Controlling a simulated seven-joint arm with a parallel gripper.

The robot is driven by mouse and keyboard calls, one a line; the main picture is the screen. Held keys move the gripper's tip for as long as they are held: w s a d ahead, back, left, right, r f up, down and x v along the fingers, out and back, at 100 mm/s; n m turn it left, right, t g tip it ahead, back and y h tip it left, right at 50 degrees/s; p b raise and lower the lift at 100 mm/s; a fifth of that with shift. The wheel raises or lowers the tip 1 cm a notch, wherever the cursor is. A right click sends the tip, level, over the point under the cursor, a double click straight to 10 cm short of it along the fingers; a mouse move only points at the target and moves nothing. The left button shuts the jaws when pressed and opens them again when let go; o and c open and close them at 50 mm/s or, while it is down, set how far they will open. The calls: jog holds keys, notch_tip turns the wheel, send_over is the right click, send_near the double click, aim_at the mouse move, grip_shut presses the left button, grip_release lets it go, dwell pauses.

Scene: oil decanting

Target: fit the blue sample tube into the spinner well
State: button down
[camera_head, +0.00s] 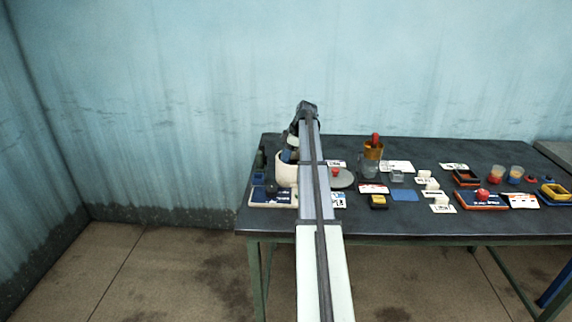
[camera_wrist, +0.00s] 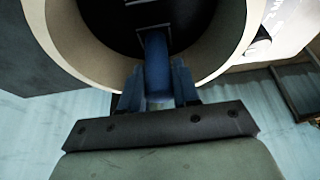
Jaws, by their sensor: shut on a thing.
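The spinner (camera_wrist: 222,68) fills the top of the wrist view as a wide cream ring with a dark inside (camera_wrist: 108,18). In the head view the cream spinner body (camera_head: 284,171) stands at the left end of the table. My gripper (camera_wrist: 157,88) is shut on the blue sample tube (camera_wrist: 156,62), with a blue finger on each side. The tube's far end reaches into the dark inside of the ring. I cannot tell whether it is in a well. In the head view my arm hides much of the spinner and the gripper.
A grey round plate (camera_head: 343,180) and an amber jar with a red top (camera_head: 373,160) stand right of my arm. Farther right are white cards, small trays and cups (camera_head: 516,172). A dark upright object (camera_head: 260,160) stands left of the spinner. The table's front strip is clear.

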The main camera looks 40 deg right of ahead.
jog(key=shift+f, duration=0.9)
jog(key=shift+s+f, duration=0.1)
jog(key=shift+f, duration=0.35)
jog(key=c, duration=1.1)
grip_release()
jog(key=shift+f, duration=0.15)
jog(key=shift+s+a, duration=0.1)
jog(key=shift+f, duration=0.1)
jog(key=shift+r, duration=0.4)
jog(key=v, duration=1.2)
jog(key=shift+r, duration=0.3)
jog(key=shift+w, duration=0.25)
